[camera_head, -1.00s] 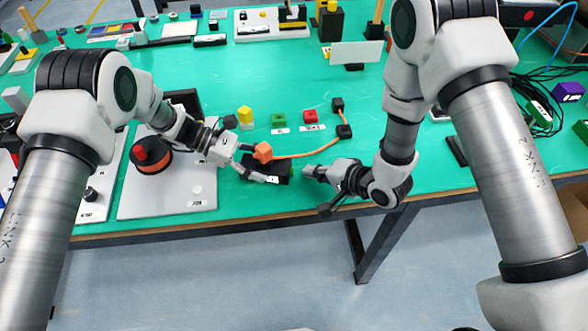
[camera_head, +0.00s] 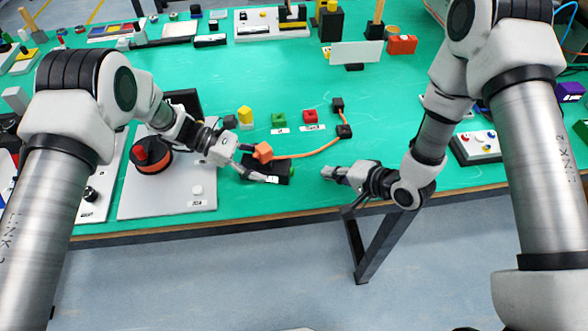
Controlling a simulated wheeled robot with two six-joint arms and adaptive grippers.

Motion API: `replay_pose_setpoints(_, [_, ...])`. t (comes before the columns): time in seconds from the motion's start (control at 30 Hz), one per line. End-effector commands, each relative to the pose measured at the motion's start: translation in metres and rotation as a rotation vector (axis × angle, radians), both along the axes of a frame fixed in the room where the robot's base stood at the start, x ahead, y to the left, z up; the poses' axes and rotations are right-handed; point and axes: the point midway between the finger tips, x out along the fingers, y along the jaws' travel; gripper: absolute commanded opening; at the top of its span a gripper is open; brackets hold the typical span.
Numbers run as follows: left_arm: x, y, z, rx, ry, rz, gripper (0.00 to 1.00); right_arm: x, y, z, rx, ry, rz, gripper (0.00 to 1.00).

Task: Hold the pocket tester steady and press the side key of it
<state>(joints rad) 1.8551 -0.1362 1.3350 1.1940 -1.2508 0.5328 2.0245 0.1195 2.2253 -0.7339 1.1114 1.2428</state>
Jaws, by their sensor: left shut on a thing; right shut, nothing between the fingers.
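The pocket tester looks like the small black box (camera_head: 281,166) near the front edge of the table, with a white label on its near side. A small green part (camera_head: 293,170) shows at its right side; I cannot make out its shape. My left gripper (camera_head: 256,167) is shut on the tester from the left, and its fingers hide part of the box. My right gripper (camera_head: 327,173) is shut and empty to the right of the tester, apart from it, pointing left toward it.
A grey plate (camera_head: 170,205) lies left.

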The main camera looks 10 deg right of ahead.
Motion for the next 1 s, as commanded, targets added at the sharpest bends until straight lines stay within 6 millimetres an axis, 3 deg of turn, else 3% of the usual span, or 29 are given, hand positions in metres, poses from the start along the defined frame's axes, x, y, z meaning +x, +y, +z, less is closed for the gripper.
replay_pose_setpoints(0.1, [0.0, 0.0, 0.0, 0.0, 0.0, 0.0, 0.39, 0.0, 0.0, 0.0, 0.0, 0.0, 0.0, 0.0])
replay_pose_setpoints(0.13, [0.0, 0.0, 0.0, 0.0, 0.0, 0.0, 0.69, 0.0, 0.0, 0.0, 0.0, 0.0, 0.0, 0.0])
replay_pose_setpoints(0.2, [0.0, 0.0, 0.0, 0.0, 0.0, 0.0, 0.87, 0.0, 0.0, 0.0, 0.0, 0.0, 0.0, 0.0])
replay_pose_setpoints(0.63, [0.004, 0.009, 0.006, -0.002, -0.002, 0.004, 0.87, 0.0, 0.0, 0.0, 0.0, 0.0, 0.0, 0.0])
replay_pose_setpoints(1.0, [0.026, 0.082, 0.047, -0.001, -0.003, 0.004, 0.87, 0.0, 0.0, 0.0, 0.0, 0.0, 0.0, 0.0])
